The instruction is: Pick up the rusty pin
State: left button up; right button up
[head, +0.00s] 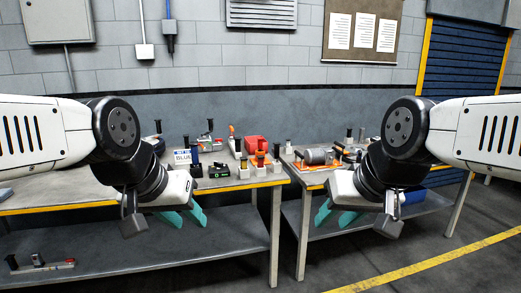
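I cannot single out the rusty pin with certainty. Several small upright pins and blocks stand on the left table (60,198), too small to tell which is rusty. Red-and-black upright pieces (260,160) stand near that table's front right. My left gripper (191,222) hangs in front of the left table's edge, its teal fingers apart with nothing between them. My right gripper (331,222) hangs in front of the right table, its teal fingers also apart and empty. My arms hide parts of both tabletops.
A sign reading BLUE (182,157), a red box (255,144) and a green-black device (219,171) are on the left table. A grey cylinder (315,156) lies on an orange base on the right table. A narrow gap separates the tables. A lower shelf (150,255) holds small parts.

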aim_at(259, 139)
jog(key=i+u, duration=0.1)
jog(key=i, duration=0.5)
jog(key=i+u, duration=0.1)
jog(key=i, duration=0.5)
jog(key=i+l+u, duration=0.15)
jog(key=i, duration=0.45)
jog(key=i+l+u, duration=0.1)
jog(key=i, duration=0.45)
jog(key=l, duration=0.1)
